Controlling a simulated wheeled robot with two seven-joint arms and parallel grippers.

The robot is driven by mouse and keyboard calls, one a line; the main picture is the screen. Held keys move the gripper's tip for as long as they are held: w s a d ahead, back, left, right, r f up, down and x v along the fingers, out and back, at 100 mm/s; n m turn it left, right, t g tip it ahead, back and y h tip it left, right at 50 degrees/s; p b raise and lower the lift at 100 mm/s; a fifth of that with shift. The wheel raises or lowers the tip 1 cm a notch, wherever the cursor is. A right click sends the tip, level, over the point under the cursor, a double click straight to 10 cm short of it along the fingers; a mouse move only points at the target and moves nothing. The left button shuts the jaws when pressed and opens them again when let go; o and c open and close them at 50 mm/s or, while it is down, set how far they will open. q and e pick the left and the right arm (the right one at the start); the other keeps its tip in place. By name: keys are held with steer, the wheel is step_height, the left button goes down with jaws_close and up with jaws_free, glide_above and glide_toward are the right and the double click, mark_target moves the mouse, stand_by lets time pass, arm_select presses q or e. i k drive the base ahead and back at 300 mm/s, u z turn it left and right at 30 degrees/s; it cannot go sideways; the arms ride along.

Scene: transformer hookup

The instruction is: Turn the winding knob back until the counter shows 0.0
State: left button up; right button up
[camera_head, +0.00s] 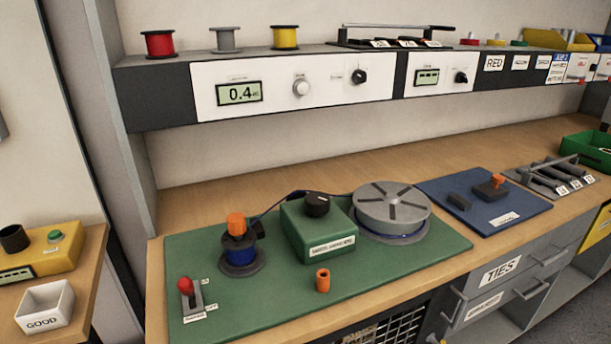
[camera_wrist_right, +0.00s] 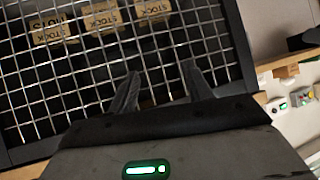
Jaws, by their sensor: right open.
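A display on the upper panel (camera_head: 240,92) reads 0.4 with a small unit after it. To its right on the same panel are a pale round knob (camera_head: 301,88) and a black knob (camera_head: 359,76). A green box (camera_head: 316,232) on the bench mat carries a black knob (camera_head: 317,204) on top. The labels are too small to read, so I cannot tell which knob is the winding knob. My right gripper (camera_wrist_right: 162,86) is open and empty in the right wrist view, in front of a wire grid (camera_wrist_right: 95,62). No gripper shows in the head view.
A grey reel (camera_head: 390,206) and a blue coil with an orange top (camera_head: 241,250) flank the green box on the green mat (camera_head: 260,312). A loose orange sleeve (camera_head: 323,280) and a red-tipped lever (camera_head: 188,290) stand in front.

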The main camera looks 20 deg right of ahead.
mark_target(316, 204)
steer(key=z, duration=0.95)
steer(key=k, duration=0.8)
steer(key=u, duration=0.7)
steer(key=i, duration=0.5)
